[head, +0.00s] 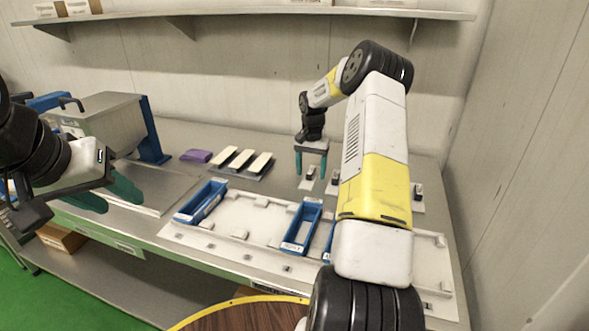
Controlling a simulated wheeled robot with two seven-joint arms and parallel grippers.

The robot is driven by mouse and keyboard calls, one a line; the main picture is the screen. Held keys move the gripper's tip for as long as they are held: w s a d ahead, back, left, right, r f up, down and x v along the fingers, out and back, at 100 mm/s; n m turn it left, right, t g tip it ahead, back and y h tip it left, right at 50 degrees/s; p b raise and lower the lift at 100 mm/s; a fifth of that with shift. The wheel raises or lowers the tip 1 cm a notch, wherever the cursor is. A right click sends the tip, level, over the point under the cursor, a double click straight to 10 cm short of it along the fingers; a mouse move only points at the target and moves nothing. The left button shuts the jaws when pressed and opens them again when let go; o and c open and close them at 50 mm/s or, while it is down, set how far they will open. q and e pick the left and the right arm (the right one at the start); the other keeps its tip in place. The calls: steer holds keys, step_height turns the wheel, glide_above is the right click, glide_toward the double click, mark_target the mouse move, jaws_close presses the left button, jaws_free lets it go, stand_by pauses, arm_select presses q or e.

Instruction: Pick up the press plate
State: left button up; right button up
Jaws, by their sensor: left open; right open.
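Small pale plates with dark upright grips, which look like press plates, stand on the back right of the steel table. One press plate (309,175) is right under my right gripper (311,168). Another (332,183) is just right of it, and one more (418,198) shows beyond my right arm. My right gripper points down, open, with its green fingers apart around the first plate's grip; I cannot tell whether they touch it. My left gripper (107,197) is open and empty at the left, over the table's front left. My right arm hides part of the plates' area.
A white tray (240,225) along the front holds blue frames (203,202), (301,227). Cream bars on a dark rack (243,161) and a purple block (196,155) lie behind it. A steel box machine (105,117) stands at left. A shelf (250,14) hangs above; a wall closes the right.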

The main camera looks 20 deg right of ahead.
jaws_close()
stand_by(0.3)
